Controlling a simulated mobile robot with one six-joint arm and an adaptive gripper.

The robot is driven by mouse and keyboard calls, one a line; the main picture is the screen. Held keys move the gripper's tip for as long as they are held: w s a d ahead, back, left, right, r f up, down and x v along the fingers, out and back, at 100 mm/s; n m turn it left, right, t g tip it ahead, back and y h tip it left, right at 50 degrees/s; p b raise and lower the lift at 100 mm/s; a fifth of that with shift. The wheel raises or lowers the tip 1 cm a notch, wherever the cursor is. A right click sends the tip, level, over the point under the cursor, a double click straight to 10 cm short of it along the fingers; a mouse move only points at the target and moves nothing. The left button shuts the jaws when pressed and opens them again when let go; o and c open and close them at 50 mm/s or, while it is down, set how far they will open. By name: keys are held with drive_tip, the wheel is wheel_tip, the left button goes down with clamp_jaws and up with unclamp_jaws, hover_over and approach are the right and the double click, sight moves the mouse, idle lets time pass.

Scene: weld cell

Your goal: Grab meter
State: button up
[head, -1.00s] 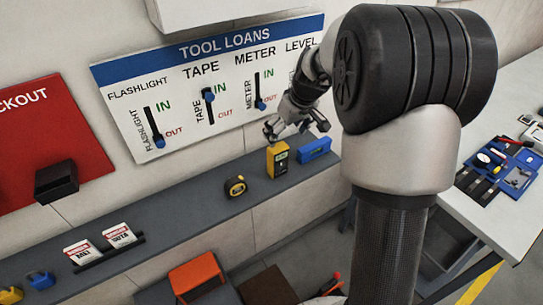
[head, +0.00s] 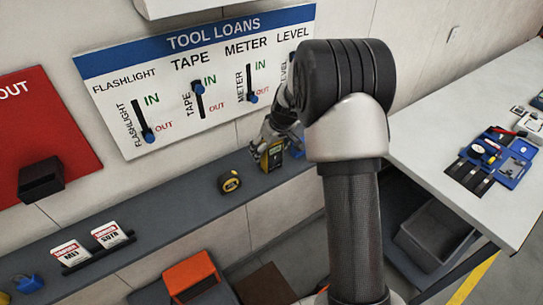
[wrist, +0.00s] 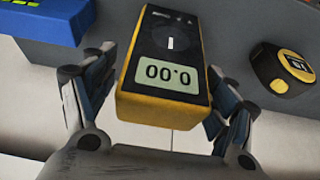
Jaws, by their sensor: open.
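The yellow and black meter (head: 272,156) stands on the grey shelf below the tool loans board. My gripper (wrist: 158,110) is open, with one finger on each side of the meter's body and visible gaps between. In the head view my gripper (head: 268,143) is at the meter and partly covers it.
A yellow and black tape measure (head: 229,181) sits left of the meter; it is at the right in the wrist view (wrist: 283,68). A blue tool (wrist: 45,22) lies close on the other side. The tool loans board (head: 200,75) is on the wall behind.

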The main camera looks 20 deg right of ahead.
drive_tip(key=shift+w+f, duration=0.15)
drive_tip(key=shift+f, duration=0.1)
drive_tip(key=shift+r, duration=0.1)
drive_tip(key=c, duration=1.4)
